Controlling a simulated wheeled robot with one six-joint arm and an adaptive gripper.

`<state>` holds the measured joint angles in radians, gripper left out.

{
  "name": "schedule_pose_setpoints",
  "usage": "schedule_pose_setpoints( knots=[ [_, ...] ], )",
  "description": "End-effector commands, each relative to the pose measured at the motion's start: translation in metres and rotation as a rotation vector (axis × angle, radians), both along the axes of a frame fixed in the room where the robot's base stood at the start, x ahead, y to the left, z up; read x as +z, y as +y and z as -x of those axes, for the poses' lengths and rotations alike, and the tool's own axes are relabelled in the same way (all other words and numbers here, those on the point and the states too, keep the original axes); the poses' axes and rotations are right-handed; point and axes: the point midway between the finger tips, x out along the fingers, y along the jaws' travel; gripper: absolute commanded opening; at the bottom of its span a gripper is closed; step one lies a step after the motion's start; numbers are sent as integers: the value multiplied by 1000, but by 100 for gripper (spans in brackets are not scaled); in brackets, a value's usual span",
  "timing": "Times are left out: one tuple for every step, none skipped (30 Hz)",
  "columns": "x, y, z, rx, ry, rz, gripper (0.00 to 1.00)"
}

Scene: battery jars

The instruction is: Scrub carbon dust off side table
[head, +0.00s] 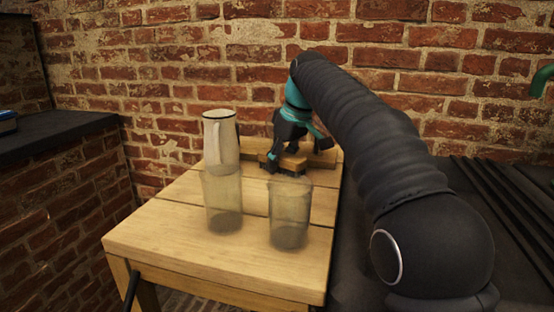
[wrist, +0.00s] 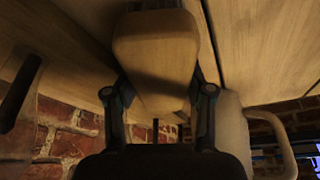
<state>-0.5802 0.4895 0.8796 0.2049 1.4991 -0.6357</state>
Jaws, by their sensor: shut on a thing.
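The side table (head: 160,222) is light wood with plank seams, against the brick wall. My gripper (head: 290,153) is low over its far right part, shut on a wooden scrubbing brush (head: 295,163). The brush is a light block with dark underneath, at or very near the tabletop; I cannot tell if it touches. In the wrist view the brush (wrist: 155,55) sits between the two fingers of my gripper (wrist: 158,95). I cannot make out carbon dust clearly; my gripper and the jars hide part of the top.
A cream enamel jug (head: 221,142) stands left of my gripper; its handle side shows in the wrist view (wrist: 235,135). Two clear glass jars, one (head: 223,200) in front of the jug and one (head: 290,213) to its right, stand nearer. The table's front left is clear.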

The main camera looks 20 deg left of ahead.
Motion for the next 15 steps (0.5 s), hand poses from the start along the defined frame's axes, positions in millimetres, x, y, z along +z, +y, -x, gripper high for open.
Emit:
schedule_pose_setpoints(
  knots=[
    [8, -1, -19, -23, -53, -27, 0],
    [7, -1, -21, -23, -52, -26, 0],
    [7, -1, -22, -23, -51, -26, 0],
    [7, -2, -24, -23, -51, -26, 0],
    [7, -2, -25, -24, -50, -26, 0],
    [6, -2, -26, -25, -48, -26, 0],
    [6, -2, -26, -25, -48, -26, 0],
    [5, -3, -26, -25, -47, -26, 0],
    [4, -3, -26, -26, -47, -26, 0],
    [4, -3, -25, -26, -46, -27, 0],
    [4, -4, -24, -26, -46, -27, 0],
    [3, -4, -22, -27, -45, -27, 0],
    [3, -4, -21, -27, -45, -27, 0],
    [3, -5, -19, -27, -45, -27, 0],
    [3, -5, -16, -27, -46, -28, 0]
  ],
)
